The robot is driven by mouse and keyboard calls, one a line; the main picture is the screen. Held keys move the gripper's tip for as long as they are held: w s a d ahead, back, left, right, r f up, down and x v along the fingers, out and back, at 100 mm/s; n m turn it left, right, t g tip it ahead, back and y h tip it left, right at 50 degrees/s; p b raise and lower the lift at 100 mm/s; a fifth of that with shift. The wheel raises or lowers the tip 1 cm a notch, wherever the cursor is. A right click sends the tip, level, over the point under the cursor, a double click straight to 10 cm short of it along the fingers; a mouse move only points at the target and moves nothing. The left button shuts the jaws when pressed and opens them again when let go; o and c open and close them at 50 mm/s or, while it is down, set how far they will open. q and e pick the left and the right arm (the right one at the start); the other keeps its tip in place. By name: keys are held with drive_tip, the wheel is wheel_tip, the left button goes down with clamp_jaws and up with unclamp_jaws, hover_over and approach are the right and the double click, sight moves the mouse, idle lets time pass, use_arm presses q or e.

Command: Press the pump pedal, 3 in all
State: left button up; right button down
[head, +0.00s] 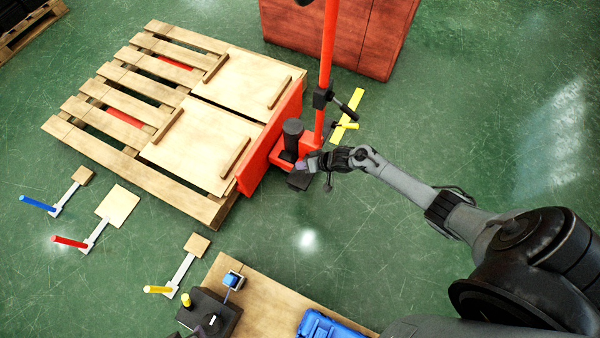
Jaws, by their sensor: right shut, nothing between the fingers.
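A red pump unit (279,151) with a dark cylinder (292,133) and a tall red post (328,50) stands at the right edge of the pallet. The dark pedal (300,179) shows low at its front. My right gripper (304,164) is shut and empty, at the pedal, just above or touching it; I cannot tell which. The gripper partly hides the pedal and its link to the pump. My left gripper is not in view.
A wooden pallet (90,119) with two boards fills the upper left. Blue, red and yellow-handled tools lie on the green floor. A red cabinet (385,40) stands behind. A wooden bench (262,299) with a blue bin (325,326) is at the front.

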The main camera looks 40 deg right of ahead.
drive_tip(key=b, duration=0.5)
hover_over(303, 177)
wheel_tip(303, 177, down, 5)
drive_tip(key=shift+a+f, duration=0.1)
drive_tip(key=shift+f, duration=0.05)
drive_tip(key=shift+f+b, duration=0.35)
drive_tip(key=shift+f, duration=0.45)
idle(0.9)
drive_tip(key=shift+f, duration=0.2)
drive_tip(key=shift+f, duration=0.25)
